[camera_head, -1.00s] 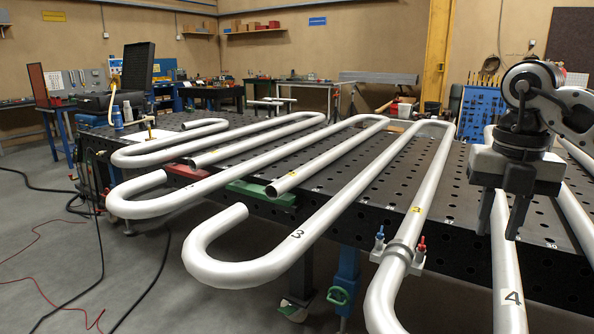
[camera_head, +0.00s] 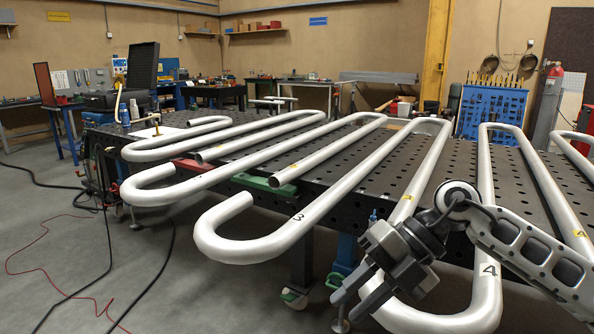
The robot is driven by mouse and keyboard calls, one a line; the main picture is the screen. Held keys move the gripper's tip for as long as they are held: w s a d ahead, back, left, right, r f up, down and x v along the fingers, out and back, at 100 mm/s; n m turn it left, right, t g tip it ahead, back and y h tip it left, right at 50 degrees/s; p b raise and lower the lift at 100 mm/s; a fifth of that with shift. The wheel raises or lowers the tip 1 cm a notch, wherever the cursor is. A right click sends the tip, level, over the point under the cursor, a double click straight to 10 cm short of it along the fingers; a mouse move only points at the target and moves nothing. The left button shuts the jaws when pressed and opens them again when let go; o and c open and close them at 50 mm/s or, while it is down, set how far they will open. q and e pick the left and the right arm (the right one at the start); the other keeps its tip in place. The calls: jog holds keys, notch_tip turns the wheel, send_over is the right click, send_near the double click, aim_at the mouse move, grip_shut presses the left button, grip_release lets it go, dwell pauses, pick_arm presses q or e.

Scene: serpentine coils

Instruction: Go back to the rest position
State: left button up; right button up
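My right gripper (camera_head: 347,304) is low in the right half of the head view, its arm coming in from the right edge. Its two fingers point down and left, with a gap between them and nothing held. It appears in front of the lower bend of the silver serpentine coil (camera_head: 347,150) and hides part of it and the table's front edge. I cannot tell whether it touches the pipe. The coil lies on the black perforated table (camera_head: 395,170), with pipes marked 3 and 4. My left gripper is not in view.
A green block (camera_head: 262,190) and a red block (camera_head: 195,165) lie under the pipes. Pipe bends overhang the table's front edge. Cables (camera_head: 60,270) lie on the open grey floor at left. A blue tool panel (camera_head: 490,112) and a gas cylinder (camera_head: 547,105) stand behind.

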jog(key=s+a+r+m+t+y, duration=0.15)
jog(key=s+a+m+y, duration=0.25)
jog(key=a+y, duration=0.55)
jog(key=w+d+f+m+t+h, duration=0.25)
jog(key=f+m+t, duration=0.25)
jog(key=m+t, duration=0.45)
jog(key=w+d+f+m+t+h, duration=0.1)
jog(key=d+f+m+t+h, duration=0.35)
jog(key=m+t, duration=0.5)
jog(key=s+d+f+m+g+h, duration=0.3)
jog(key=s+f, duration=0.4)
jog(key=f, duration=0.3)
jog(key=s+d+f+m+g+h, duration=0.4)
jog(key=s+d+f+m+h, duration=0.1)
jog(key=f, duration=0.5)
jog(key=shift+s+d+f+m+h, duration=0.35)
jog(key=shift+s+m+h, duration=0.1)
jog(key=shift+s+m, duration=0.75)
